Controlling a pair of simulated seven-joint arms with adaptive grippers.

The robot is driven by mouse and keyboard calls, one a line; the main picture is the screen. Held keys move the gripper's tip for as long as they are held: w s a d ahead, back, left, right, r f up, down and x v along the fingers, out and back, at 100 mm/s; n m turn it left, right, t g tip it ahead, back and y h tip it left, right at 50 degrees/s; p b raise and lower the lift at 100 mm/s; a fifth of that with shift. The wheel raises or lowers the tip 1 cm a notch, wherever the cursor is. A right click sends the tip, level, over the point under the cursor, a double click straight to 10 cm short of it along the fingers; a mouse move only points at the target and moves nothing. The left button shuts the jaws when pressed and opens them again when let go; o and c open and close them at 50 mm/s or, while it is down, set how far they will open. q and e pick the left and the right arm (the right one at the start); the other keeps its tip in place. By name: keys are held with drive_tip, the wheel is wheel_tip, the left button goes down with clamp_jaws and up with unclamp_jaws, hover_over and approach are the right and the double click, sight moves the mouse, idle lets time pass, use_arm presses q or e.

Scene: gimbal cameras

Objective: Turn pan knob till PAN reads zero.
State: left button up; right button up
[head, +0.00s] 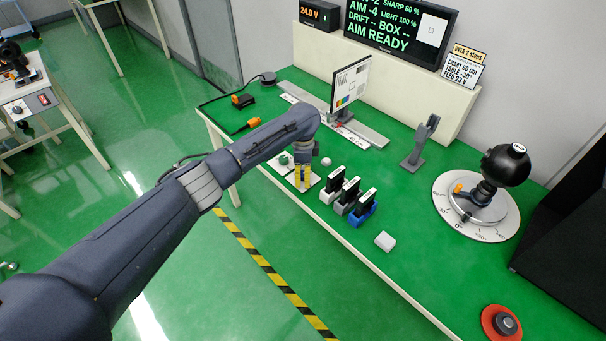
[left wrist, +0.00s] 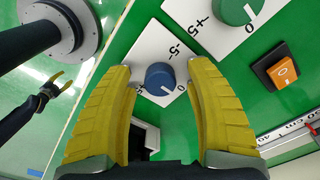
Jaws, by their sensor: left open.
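My left gripper (left wrist: 158,70) is open, its yellow fingers on either side of a blue knob (left wrist: 160,79) with a white pointer line. I cannot tell whether they touch it. The knob is on a white scale plate (left wrist: 172,48) marked -5, 0 and 5. A green knob (left wrist: 236,10) is on a similar plate beside it. No name for either knob is readable. In the head view the left gripper (head: 303,180) hides the blue knob. The display (head: 400,25) shows a cut-off line ending in -2, then AIM -4 and AIM READY. My right gripper (left wrist: 62,82) appears small and open.
An orange switch (left wrist: 283,73) is near the knobs. Several black modules (head: 350,192) stand right of the gripper. A black ball-shaped camera (head: 505,165) sits on a round white dial (head: 490,232). A chart board (head: 350,82) stands behind on a rail. A red-ringed button (head: 502,323) is front right.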

use_arm(q)
drive_tip(key=shift+c, duration=0.4)
clamp_jaws()
drive_tip(key=shift+m, duration=0.4)
drive_tip(key=m, duration=0.2)
drive_tip(key=shift+m, duration=2.2)
drive_tip(key=shift+o, duration=0.4)
unclamp_jaws()
